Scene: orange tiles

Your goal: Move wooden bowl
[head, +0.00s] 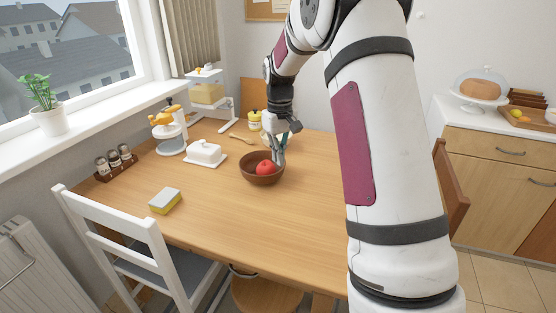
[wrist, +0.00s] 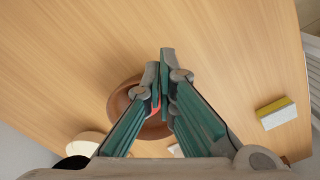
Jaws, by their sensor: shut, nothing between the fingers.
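The wooden bowl (head: 262,177) is brown and stands upright on the table, with a red apple (head: 265,168) in it. My gripper (head: 279,161) is shut and empty at the bowl's far right rim in the head view. In the wrist view, the bowl (wrist: 120,101) lies behind the shut fingers (wrist: 166,60), which hide much of it and most of the apple. I cannot tell whether the fingertips touch the bowl.
On the wooden table (head: 240,219) are a white butter dish (head: 205,154), a sponge (head: 165,201), a spice rack (head: 117,164) and a wooden spoon (head: 241,138). A white chair (head: 148,235) stands at the near left. The table's front middle is clear.

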